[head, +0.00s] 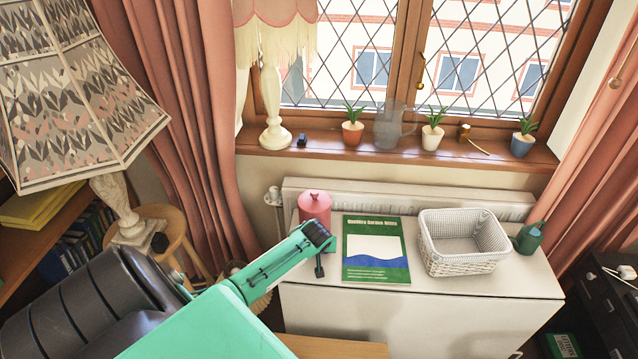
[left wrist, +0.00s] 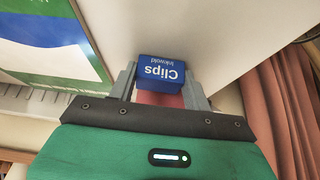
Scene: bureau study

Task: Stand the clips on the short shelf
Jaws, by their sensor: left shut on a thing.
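A blue box of clips (left wrist: 161,70) with white lettering, upside down in the picture, is between the two grey fingers of my left gripper (left wrist: 161,80) in the left wrist view. The fingers are shut on it. In the head view my left gripper (head: 319,256) hangs at the left end of the white cabinet top, in front of the pink pot; the box cannot be made out there. My right gripper is not in view. I cannot tell which surface is the short shelf.
The white cabinet (head: 420,305) bears a pink lidded pot (head: 314,207), a green-and-white book (head: 375,249), a white basket (head: 462,243) and a green watering can (head: 530,238). Potted plants and a glass jug (head: 390,128) stand on the windowsill (head: 340,158). A bookcase and stool are at left.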

